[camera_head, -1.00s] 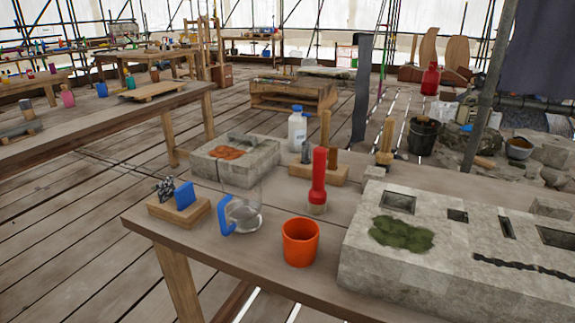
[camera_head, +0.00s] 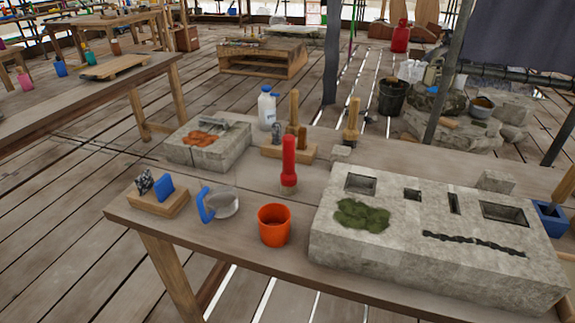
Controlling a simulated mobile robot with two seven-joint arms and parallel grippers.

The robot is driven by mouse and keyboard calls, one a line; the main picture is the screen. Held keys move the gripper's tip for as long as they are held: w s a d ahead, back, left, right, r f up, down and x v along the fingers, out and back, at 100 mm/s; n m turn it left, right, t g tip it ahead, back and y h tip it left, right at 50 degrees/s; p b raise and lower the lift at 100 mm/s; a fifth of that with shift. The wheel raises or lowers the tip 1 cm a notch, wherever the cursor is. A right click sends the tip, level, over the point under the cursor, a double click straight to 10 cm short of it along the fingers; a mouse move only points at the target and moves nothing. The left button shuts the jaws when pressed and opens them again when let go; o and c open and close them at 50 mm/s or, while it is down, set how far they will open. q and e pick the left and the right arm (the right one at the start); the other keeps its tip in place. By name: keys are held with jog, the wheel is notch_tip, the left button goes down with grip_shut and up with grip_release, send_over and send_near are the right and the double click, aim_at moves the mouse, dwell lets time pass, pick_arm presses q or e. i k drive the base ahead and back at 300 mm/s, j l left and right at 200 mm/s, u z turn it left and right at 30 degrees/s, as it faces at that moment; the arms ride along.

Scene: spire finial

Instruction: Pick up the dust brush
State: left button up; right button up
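Two upright brush-like things stand on the near wooden table (camera_head: 150,222), and I cannot tell for sure which is the dust brush. The other has a light wooden handle (camera_head: 353,113) above a wider tan lower part, farther back and to the right. Both stand free, with nothing holding them. Neither of my grippers is in view.
An orange cup (camera_head: 273,226), a clear jug with a blue handle (camera_head: 207,207) and a wooden holder (camera_head: 150,203) stand in front. A large stone block (camera_head: 335,250) fills the right side. Behind are a wooden tool block (camera_head: 281,151), white bottle (camera_head: 267,112) and stone slab (camera_head: 200,155).

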aim_at(289, 178)
jog(key=i+j+z, duration=0.1)
jog(key=j, duration=0.75)
jog(key=i+j+z, duration=0.1)
jog(key=j, duration=0.75)
